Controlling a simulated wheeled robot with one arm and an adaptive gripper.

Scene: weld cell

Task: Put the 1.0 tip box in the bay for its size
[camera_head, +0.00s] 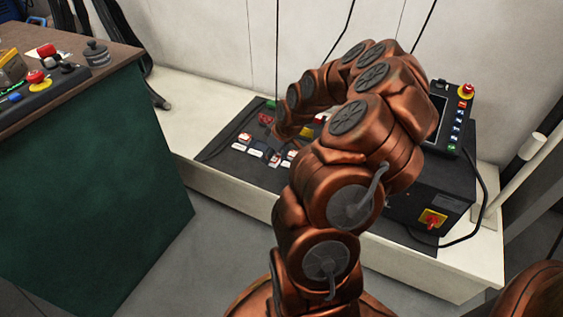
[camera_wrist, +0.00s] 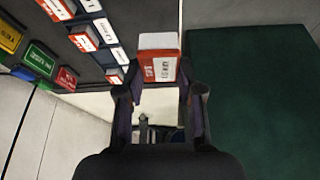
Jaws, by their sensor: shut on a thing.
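My gripper (camera_wrist: 160,92) is shut on a small red box with a white top (camera_wrist: 158,66) in the wrist view. Its label text is too small to read surely, so I cannot tell its size. The held box is over the edge between the dark board (camera_wrist: 135,12) and the pale bench. The board carries red-and-white boxes (camera_wrist: 84,37) beside a row of white labels (camera_wrist: 106,31). In the head view my arm hides part of the board (camera_head: 222,150) and most of my gripper.
Yellow (camera_wrist: 10,37), green (camera_wrist: 38,60) and red (camera_wrist: 67,78) boxes line the board's far side. A control box with buttons (camera_head: 455,120) stands at the right. A green-sided workbench (camera_head: 90,190) stands left, with grey floor between.

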